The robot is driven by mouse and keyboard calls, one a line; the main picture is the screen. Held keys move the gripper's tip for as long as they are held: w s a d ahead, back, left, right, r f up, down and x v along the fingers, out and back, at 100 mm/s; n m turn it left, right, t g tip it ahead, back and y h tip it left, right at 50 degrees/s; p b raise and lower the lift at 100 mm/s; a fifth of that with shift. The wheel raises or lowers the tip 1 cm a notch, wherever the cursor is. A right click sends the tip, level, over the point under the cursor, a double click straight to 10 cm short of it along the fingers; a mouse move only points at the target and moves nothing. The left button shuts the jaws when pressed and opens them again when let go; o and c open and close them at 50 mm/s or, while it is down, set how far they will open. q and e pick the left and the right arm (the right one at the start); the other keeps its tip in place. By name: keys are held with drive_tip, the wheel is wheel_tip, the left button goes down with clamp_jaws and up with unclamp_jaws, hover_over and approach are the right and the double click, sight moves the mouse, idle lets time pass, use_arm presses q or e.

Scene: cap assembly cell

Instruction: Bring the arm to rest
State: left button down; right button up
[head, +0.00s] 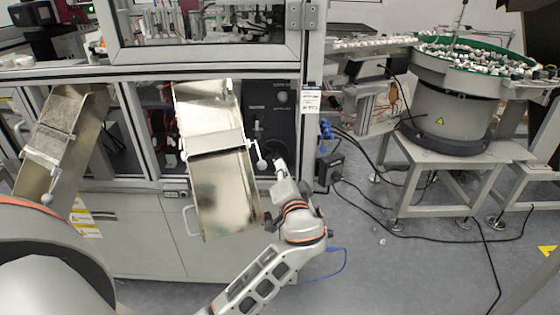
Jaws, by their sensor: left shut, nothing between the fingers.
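My left gripper (279,164) is shut and empty. It is raised in front of the machine, just right of the middle metal chute (222,185), fingers pointing up and slightly left in the picture. I cannot tell whether it touches the chute's edge or clamp lever. My left forearm comes up from the bottom edge, and the wrist with orange rings is bent below the gripper. My right gripper is out of view.
A second metal chute (58,130) slopes at the left. The machine cabinet (145,235) stands behind the arm. At the right, a bowl feeder (450,112) full of white caps stands on a metal stand (455,152). Black cables (400,212) cross the grey floor (400,280).

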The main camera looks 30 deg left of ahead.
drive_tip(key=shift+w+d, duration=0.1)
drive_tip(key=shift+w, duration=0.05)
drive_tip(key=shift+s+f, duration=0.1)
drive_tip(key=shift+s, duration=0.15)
